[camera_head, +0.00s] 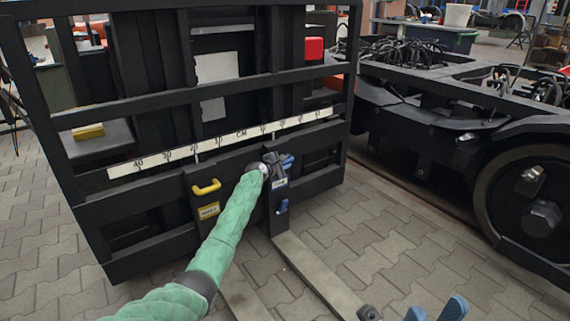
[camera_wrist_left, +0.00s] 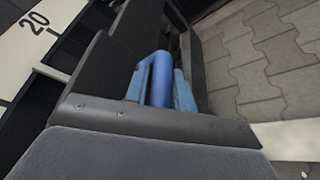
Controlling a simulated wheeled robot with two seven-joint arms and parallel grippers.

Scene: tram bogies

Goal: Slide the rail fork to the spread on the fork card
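A black fork carriage (camera_head: 150,219) bears a white CM scale (camera_head: 182,152). Its left fork (camera_head: 238,290) has a yellow handle (camera_head: 207,187) and a yellow label (camera_head: 208,210). Its right fork (camera_head: 318,275) has a pale label (camera_head: 280,184) and blue handle parts (camera_head: 282,206). The label words are too small to read surely. My left gripper (camera_head: 282,163) is at the right fork's upright; in the left wrist view its fingers close on both sides of a blue handle bar (camera_wrist_left: 161,80). My right gripper (camera_head: 436,309) is open and empty at the bottom edge. I cannot make out the fork card.
A black bogie with a large wheel (camera_head: 535,205) stands on the right. Grey paving (camera_head: 385,225) lies clear between carriage and bogie. A red box (camera_head: 314,48) and a yellow block (camera_head: 88,132) show behind the carriage bars.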

